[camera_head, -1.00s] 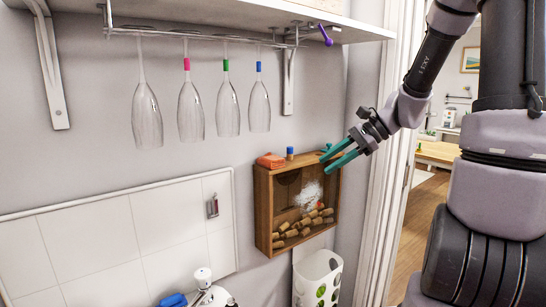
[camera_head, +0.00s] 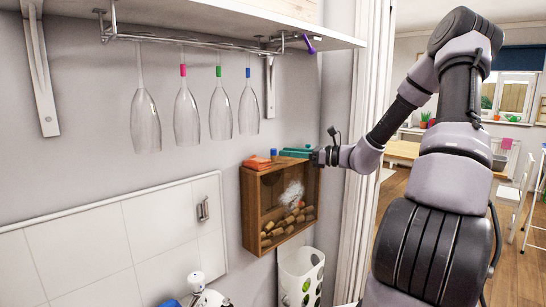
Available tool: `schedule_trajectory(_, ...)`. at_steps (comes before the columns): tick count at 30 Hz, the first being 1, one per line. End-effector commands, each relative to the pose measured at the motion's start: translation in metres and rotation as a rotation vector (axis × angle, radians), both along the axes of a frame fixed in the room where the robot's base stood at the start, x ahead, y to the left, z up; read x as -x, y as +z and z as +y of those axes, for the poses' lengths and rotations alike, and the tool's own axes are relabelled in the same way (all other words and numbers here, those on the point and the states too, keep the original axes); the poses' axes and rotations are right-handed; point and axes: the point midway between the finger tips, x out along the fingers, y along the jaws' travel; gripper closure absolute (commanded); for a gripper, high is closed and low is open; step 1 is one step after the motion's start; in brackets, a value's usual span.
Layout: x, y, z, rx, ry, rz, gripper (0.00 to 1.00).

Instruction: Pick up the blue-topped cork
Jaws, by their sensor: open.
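The blue-topped cork (camera_head: 273,154) stands on top of the wooden cork box (camera_head: 248,210) on the wall. Only its blue top shows clearly. My gripper (camera_head: 284,152) has teal fingers and comes in from the right, level over the box top. Its fingers are open, and their tips are just right of the cork in the picture. I cannot tell whether the cork is between the fingers or touching them.
An orange folded item (camera_head: 257,162) lies on the box top left of the cork. Several corks (camera_head: 285,225) lie inside the box. Glasses (camera_head: 249,110) hang from a rack above. A white perforated bin (camera_head: 301,275) is below.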

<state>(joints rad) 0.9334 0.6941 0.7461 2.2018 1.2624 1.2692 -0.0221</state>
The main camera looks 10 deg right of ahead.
Motion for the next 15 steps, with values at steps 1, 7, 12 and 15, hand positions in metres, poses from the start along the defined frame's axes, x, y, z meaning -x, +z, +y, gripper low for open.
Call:
schedule_trajectory(1, -0.002, 0.000, 0.003, 0.000, 0.000, 0.000, 0.58)
schedule_trajectory(7, -0.014, 0.002, 0.025, -0.001, 0.003, -0.001, 0.58)
schedule_trajectory(12, -0.026, 0.002, 0.043, 0.002, 0.002, -0.001, 0.58)
schedule_trajectory(15, -0.028, 0.002, 0.047, 0.001, 0.000, 0.000, 0.58)
